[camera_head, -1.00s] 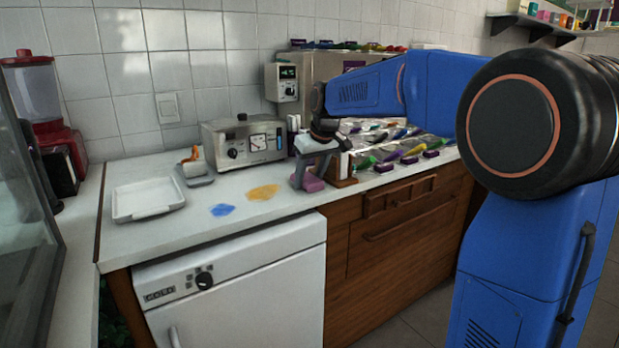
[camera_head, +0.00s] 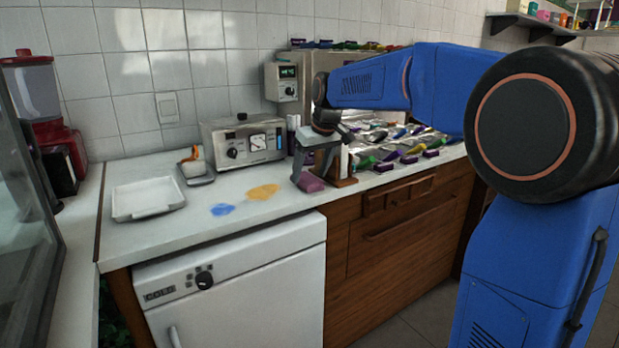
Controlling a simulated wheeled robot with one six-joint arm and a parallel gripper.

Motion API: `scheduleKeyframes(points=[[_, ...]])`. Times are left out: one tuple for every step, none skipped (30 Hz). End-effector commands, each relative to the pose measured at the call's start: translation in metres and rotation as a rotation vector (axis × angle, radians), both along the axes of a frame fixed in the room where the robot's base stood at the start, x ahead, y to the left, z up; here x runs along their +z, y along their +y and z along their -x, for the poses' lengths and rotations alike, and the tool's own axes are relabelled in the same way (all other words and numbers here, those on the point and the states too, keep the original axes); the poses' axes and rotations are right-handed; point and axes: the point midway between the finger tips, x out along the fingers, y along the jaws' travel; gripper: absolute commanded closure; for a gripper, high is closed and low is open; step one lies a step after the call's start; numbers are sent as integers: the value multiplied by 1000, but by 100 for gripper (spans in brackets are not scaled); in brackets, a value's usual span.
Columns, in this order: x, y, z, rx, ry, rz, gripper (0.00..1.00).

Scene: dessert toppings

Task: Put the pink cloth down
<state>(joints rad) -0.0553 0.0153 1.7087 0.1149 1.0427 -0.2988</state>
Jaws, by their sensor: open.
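The pink cloth (camera_head: 311,184) is a small folded-looking bundle. It rests on the white counter (camera_head: 240,211) near the front edge, to the right of the yellow stain. My gripper (camera_head: 306,174) points down over the cloth, with its fingers beside it. The jaws are open, and part of the cloth is hidden behind a finger. I cannot tell whether a finger still touches it.
A yellow stain (camera_head: 263,191) and a blue stain (camera_head: 222,209) mark the counter. A white tray (camera_head: 178,202) lies at the left, and a silver toaster-like machine (camera_head: 246,144) stands behind. Topping containers (camera_head: 413,151) crowd the right side close to my gripper.

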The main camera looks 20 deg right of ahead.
Motion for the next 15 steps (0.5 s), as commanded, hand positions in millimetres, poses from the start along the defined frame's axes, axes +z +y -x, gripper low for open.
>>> scheduleKeyframes(points=[[11,-1,3,0,-4,0,34],[17,-2,5,-1,-4,1,34],[24,-3,8,0,-3,0,34],[29,-4,10,-1,-4,1,34],[35,-5,12,-1,-5,0,34],[43,-6,15,-1,-4,1,34],[48,-6,18,-1,-5,0,34],[53,-7,20,-1,-4,1,34],[59,-8,22,-1,-5,0,34],[63,-8,23,-1,-4,1,34],[67,-9,25,-1,-3,1,34],[72,-10,27,-1,-3,1,34],[76,-10,28,-1,-4,1,34],[79,-11,29,-1,-4,1,34],[82,-11,31,-1,-3,1,34]])
